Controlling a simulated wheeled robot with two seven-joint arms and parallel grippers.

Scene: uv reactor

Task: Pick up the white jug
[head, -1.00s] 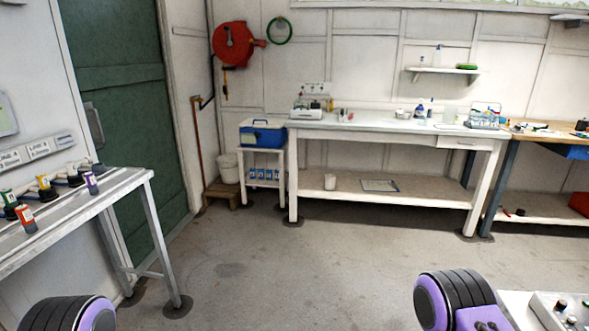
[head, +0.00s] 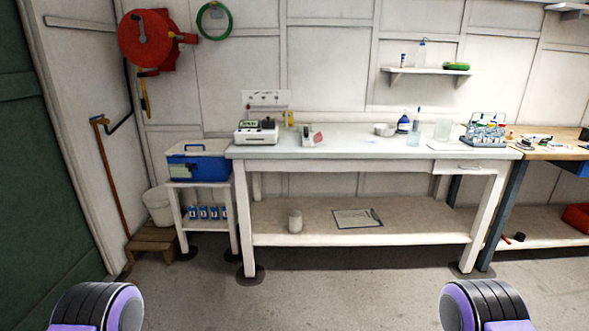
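A small whitish jug-like vessel (head: 295,221) stands upright on the lower shelf of the white bench, left of a clipboard. It is too small to make out a handle or spout. A clear, pale beaker-like vessel (head: 443,130) stands on the bench top towards the right. Only purple and black parts of my two arms show at the bottom left and bottom right. Neither gripper is in view, and both visible arm parts are well short of the bench.
The white bench (head: 345,153) carries a grey device (head: 256,132), bottles and a bottle rack (head: 484,134). A clipboard (head: 357,218) lies on its lower shelf. A small stand with a blue box (head: 198,165), a bucket (head: 159,206) and a wooden step (head: 153,244) are left. Floor ahead is clear.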

